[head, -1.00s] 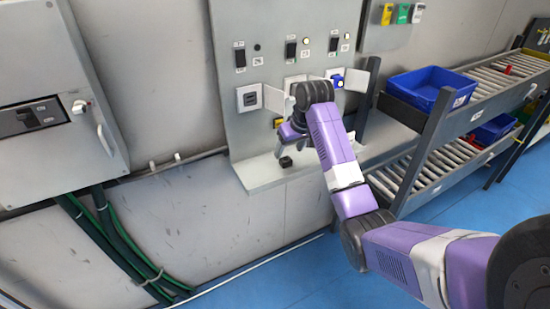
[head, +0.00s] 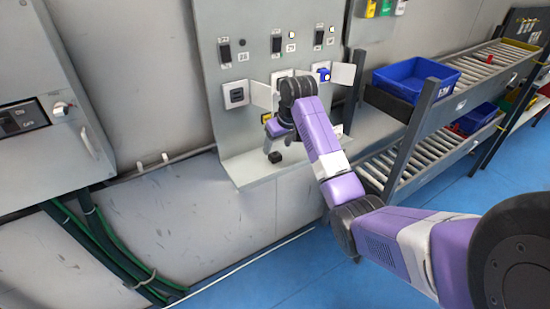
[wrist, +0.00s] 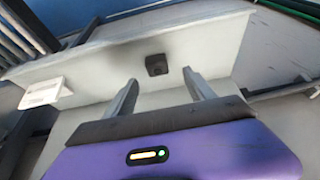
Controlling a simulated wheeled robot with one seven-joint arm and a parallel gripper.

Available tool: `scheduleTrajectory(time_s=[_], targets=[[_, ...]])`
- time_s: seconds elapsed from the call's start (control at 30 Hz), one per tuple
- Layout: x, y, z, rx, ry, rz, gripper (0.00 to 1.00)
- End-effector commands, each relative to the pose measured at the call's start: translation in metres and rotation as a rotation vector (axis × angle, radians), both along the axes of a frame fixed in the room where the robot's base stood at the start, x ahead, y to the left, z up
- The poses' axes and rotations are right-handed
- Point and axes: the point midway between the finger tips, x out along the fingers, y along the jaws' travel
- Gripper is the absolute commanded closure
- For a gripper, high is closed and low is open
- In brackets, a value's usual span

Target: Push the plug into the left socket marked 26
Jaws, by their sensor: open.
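The small black plug (head: 275,157) sits on the grey ledge at the foot of the panel; it also shows in the wrist view (wrist: 157,64). The left socket (head: 236,95) is a dark-faced unit in a pale frame, with its white cover swung open to the right. The label above it (head: 243,57) appears to read 26. My gripper (head: 269,140) is above the plug in the head view. In the wrist view its two fingers (wrist: 161,82) are apart and empty, pointing toward the plug, which lies beyond the tips.
The panel (head: 215,35) carries switches and more sockets to the right; my arm partly hides the middle one. A blue socket (head: 323,75) has an open cover. A roller rack with a blue bin (head: 415,82) stands at right. The ledge (head: 247,171) is otherwise mostly clear.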

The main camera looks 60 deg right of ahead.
Motion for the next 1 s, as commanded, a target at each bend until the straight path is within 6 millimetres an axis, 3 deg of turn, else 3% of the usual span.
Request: scheduleTrajectory(time_s=[0.4,0.83,0.87,1.0], targets=[[0.005,-0.009,-0.045,0.002,0.001,0.0,0.36],[0.008,-0.01,-0.051,-0.001,-0.001,0.0,0.36],[0.008,-0.01,-0.051,-0.001,-0.001,0.0,0.38],[0.008,-0.01,-0.051,-0.001,-0.001,0.0,0.66]])
